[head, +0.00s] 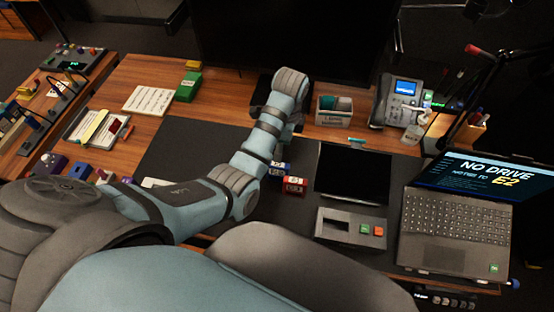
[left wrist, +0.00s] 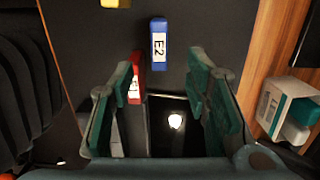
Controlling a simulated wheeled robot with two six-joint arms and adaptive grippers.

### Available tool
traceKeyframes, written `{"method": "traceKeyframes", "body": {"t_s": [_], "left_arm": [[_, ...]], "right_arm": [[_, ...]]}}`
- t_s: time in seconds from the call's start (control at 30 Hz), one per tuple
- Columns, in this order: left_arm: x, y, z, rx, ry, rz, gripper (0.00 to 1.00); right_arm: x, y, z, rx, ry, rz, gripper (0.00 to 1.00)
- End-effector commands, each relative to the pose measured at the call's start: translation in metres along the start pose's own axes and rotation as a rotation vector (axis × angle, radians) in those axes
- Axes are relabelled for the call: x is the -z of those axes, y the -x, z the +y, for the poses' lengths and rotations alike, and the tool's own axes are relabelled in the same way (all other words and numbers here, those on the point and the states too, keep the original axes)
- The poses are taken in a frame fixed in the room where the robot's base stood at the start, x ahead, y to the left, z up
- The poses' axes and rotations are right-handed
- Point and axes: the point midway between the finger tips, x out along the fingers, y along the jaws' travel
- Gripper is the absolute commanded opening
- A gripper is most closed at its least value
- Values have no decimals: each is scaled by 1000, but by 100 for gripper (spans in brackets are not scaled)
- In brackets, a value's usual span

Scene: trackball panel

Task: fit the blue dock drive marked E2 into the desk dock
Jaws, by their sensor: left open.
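The blue dock drive (left wrist: 159,45), its white label reading E2, lies in the left wrist view beyond my fingertips. In the head view the blue drive (head: 277,168) is partly hidden by my arm. A red drive (head: 295,185) lies close beside it; the red drive also shows in the left wrist view (left wrist: 135,75), near the left finger. My left gripper (left wrist: 162,92) is open and empty, its teal pads spread, short of the blue drive. The head view hides its fingers behind my wrist.
A black panel (head: 355,172) lies behind the dock. A grey bin (head: 334,112) and a phone (head: 400,98) stand at the back. The dark mat (head: 190,145) is mostly clear on the left.

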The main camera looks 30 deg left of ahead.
Motion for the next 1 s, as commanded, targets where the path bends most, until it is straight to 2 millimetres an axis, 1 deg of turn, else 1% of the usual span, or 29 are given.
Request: {"method": "traceKeyframes", "body": {"t_s": [0.03,0.07,0.13,0.17,0.2,0.27,0.4,0.57,0.7,0.8,0.87,1.0], "left_arm": [[5,4,0,0,1,-26,43],[4,5,1,-2,3,-38,43],[2,-4,1,-6,5,-45,43],[2,-11,1,-5,5,-45,43],[2,-22,1,-5,5,-45,43],[1,-36,2,-10,4,-46,43],[0,-71,2,-7,3,-44,43],[-1,-91,2,-5,3,-43,43],[-1,-119,2,-7,4,-43,43],[-1,-135,2,-6,4,-43,43],[-2,-138,2,-5,4,-42,43],[-2,-137,2,-4,4,-42,43]], "right_arm": [[-1,-9,-1,0,0,0,40],[-1,-10,-1,0,0,0,40],[-2,-17,-2,0,0,0,40],[-2,-23,-2,0,0,0,40],[-3,-32,-3,0,0,0,40],[-3,-33,-3,0,0,0,40],[-4,-40,-3,0,0,0,40],[-4,-44,-4,0,0,0,40],[-5,-53,-4,0,0,0,40],[-6,-58,-5,0,0,0,40],[-6,-59,-5,0,0,0,40],[-6,-57,-5,0,0,0,40]]}}
